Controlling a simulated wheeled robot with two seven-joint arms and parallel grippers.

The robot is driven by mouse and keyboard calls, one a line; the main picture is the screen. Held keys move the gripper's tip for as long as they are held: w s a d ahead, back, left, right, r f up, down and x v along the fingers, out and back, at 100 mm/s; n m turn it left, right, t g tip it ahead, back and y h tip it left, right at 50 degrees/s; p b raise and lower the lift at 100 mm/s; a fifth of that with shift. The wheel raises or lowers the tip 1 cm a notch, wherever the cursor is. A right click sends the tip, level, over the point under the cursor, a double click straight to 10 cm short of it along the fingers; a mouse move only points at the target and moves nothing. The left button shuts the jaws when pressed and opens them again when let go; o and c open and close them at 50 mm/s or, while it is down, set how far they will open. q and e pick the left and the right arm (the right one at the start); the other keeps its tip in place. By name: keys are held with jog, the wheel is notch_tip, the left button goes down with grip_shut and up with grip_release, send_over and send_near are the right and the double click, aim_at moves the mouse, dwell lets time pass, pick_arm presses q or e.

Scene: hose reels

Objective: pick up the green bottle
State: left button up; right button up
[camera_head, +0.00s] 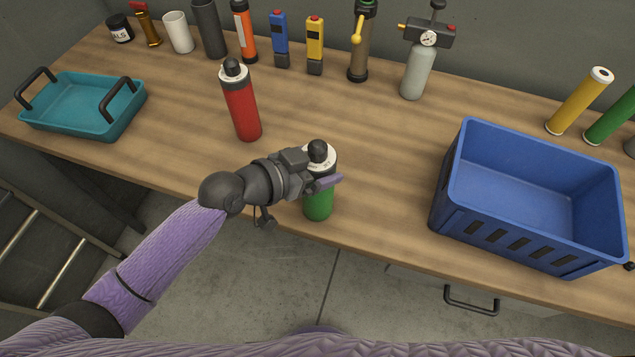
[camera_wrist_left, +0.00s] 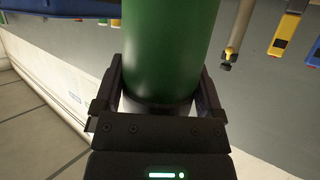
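The green bottle (camera_head: 318,203) stands upright near the table's front edge, with a white upper band and a dark cap. My left gripper (camera_head: 327,183) reaches it from the left and covers part of its upper body. In the left wrist view the green body (camera_wrist_left: 165,45) fills the space between the two fingers (camera_wrist_left: 160,90), one along each side, with no clear gap. The gripper looks shut on the bottle. I cannot tell whether the base touches the table. My right gripper is not in view.
A red bottle (camera_head: 241,108) stands behind and left of the green one. A teal tray (camera_head: 128,108) is at the far left. A blue crate (camera_head: 505,243) stands to the right. Several tools and cylinders line the back. Bare wood lies between bottle and crate.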

pick_arm(q)
grip_shut()
jog(key=shift+r, duration=0.1)
